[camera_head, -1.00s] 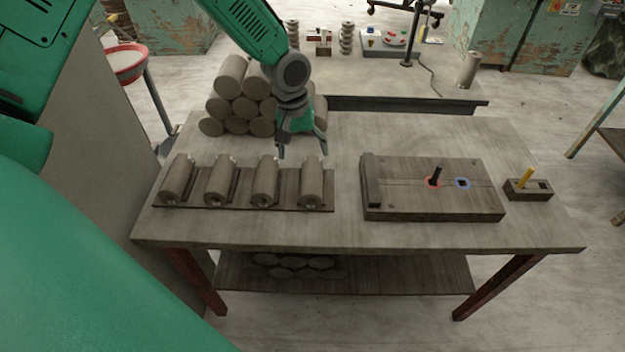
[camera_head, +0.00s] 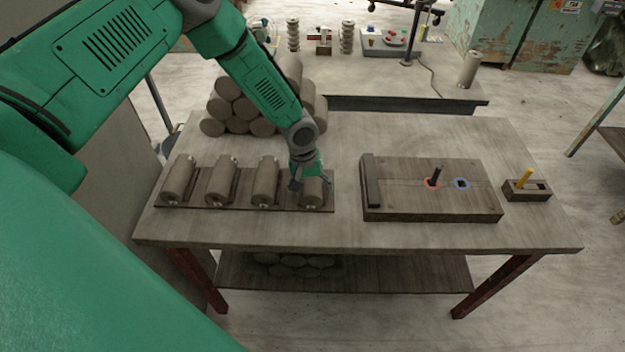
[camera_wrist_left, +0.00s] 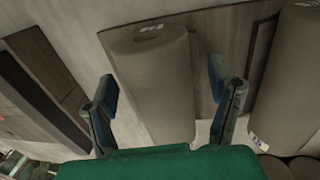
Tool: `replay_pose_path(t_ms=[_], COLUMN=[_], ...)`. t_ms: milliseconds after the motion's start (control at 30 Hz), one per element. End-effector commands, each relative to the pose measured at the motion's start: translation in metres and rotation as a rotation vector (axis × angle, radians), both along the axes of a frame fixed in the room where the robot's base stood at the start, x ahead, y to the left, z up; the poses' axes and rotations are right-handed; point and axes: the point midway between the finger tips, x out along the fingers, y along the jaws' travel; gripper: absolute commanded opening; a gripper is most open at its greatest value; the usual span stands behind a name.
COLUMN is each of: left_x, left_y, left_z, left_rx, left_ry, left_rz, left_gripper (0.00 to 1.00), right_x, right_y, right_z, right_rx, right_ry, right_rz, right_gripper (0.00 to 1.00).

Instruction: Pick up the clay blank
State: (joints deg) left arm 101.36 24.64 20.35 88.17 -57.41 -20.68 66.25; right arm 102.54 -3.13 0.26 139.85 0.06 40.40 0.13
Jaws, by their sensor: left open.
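Several grey-brown clay blanks lie in a row on a dark wooden rack on the table. The rightmost clay blank (camera_head: 312,193) is partly hidden by my left gripper (camera_head: 307,182), which is over it. In the left wrist view this blank (camera_wrist_left: 157,85) lies between the two spread fingers of the left gripper (camera_wrist_left: 165,100). The gripper is open, and I cannot tell whether the fingers touch the blank. A neighbouring blank (camera_wrist_left: 288,85) shows at the right of the wrist view. My right gripper is not in view.
The other rack blanks include the leftmost one (camera_head: 178,180). A pile of blanks (camera_head: 240,108) stands behind the rack. A wooden board (camera_head: 405,192) with red and blue marked holes lies right of it, and a small block (camera_head: 527,190) with a yellow peg stands farther right.

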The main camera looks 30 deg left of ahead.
Motion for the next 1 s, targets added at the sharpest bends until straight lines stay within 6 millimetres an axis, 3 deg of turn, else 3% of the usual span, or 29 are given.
replay_pose_path(t_ms=[200, 400, 433, 767, 1000], left_x=[0.000, 0.000, 0.000, 0.002, 0.002], left_y=[-0.001, -0.001, -0.001, -0.001, -0.001], left_z=[0.000, 0.000, 0.000, 0.004, 0.035], left_rx=[0.000, 0.000, 0.000, -0.002, -0.001], left_ry=[-0.001, 0.000, 0.000, -0.003, -0.006], left_rz=[0.000, 0.000, 0.000, 0.000, 0.000], left_gripper=[0.75, 0.05, 0.00, 0.00, 0.00], right_x=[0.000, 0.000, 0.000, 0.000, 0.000], right_y=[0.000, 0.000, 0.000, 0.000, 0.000], right_z=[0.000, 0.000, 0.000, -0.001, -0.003], right_rx=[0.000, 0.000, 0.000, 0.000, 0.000], right_ry=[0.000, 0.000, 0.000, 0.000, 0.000], right_rz=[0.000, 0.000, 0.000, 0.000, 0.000], right_gripper=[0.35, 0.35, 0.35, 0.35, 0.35])
